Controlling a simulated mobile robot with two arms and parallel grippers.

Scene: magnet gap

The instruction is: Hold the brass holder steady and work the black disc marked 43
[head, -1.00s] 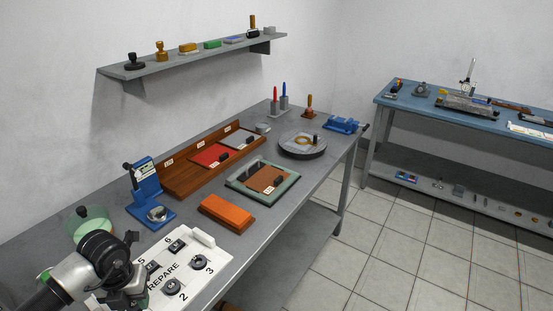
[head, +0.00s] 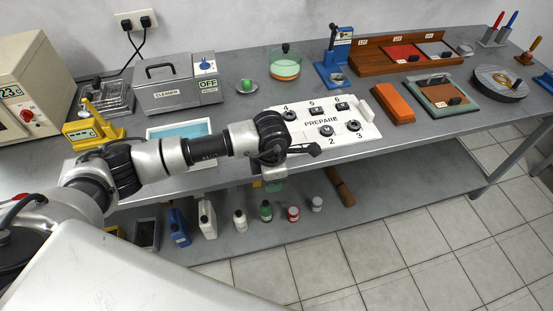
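A white board (head: 372,134) printed PREPARE lies at the table's front edge. It bears several small dark pieces at numbered places, among them one by the 2 (head: 326,131) and one by the 3 (head: 354,125). I cannot read a 43 on any of them, and I cannot make out a brass holder for certain. My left arm reaches in from the left, and its gripper (head: 292,158) is over the board's front left corner, hiding that part. Its fingers are too small and dark to tell open from shut. My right gripper is not in view.
An orange block (head: 393,101) and a blue press (head: 333,68) stand to the right and behind. Bottles line the lower shelf (head: 375,218).

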